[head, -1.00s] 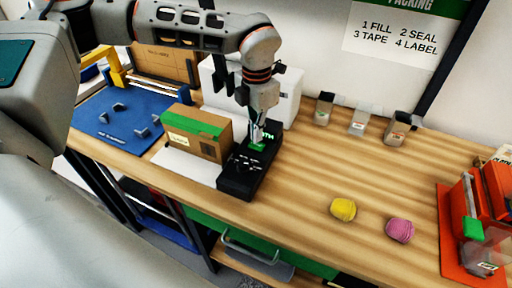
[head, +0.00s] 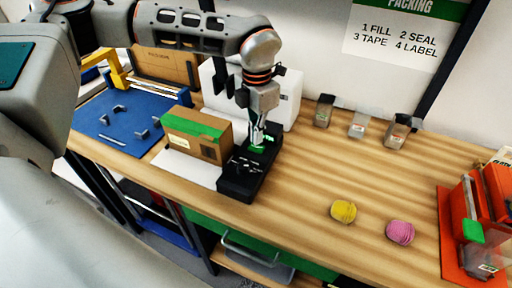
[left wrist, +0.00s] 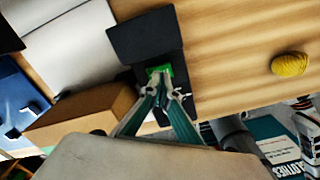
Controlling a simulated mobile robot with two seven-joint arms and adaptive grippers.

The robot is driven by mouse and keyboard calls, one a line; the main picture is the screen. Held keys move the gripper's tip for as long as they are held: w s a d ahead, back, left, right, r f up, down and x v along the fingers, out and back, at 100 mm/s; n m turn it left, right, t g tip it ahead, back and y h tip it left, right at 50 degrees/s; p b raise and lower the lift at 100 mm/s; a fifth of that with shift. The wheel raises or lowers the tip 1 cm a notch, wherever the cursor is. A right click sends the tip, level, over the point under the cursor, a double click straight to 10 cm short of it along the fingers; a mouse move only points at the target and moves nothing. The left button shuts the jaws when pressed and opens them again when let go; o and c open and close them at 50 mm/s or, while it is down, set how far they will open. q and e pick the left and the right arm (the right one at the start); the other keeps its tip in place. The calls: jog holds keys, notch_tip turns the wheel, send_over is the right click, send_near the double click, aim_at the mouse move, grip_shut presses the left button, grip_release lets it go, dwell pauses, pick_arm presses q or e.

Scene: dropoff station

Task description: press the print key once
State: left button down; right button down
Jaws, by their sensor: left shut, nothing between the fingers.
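A black console (head: 238,186) stands on the wooden bench, with small pale marks and knobs on its front part. A green patch (head: 265,141) shows on its rear part; I cannot tell which part of it is the print key. My left gripper (head: 257,143) points down over the console with its fingers together and nothing between them. In the left wrist view, the fingertips (left wrist: 160,76) are right at the green patch (left wrist: 160,69) on the black console (left wrist: 146,38). I cannot tell whether they touch it. My right gripper is not in view.
A cardboard box with green tape (head: 197,134) stands close left of the console, on a white sheet. A white box (head: 290,98) is behind. Yellow (head: 343,211) and pink (head: 400,232) balls lie to the right. A blue mat (head: 115,125) is at left. The bench middle is clear.

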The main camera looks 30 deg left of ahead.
aim_at(256, 147)
pick_arm(q)
jog(key=shift+f+b, duration=0.55)
jog(key=shift+f, duration=0.6)
dwell(0.9)
jog(key=shift+r, duration=0.1)
jog(key=shift+r+p, duration=1.15)
jog(key=shift+r, duration=0.3)
jog(key=shift+r+p, duration=1.4)
jog(key=shift+r, duration=0.65)
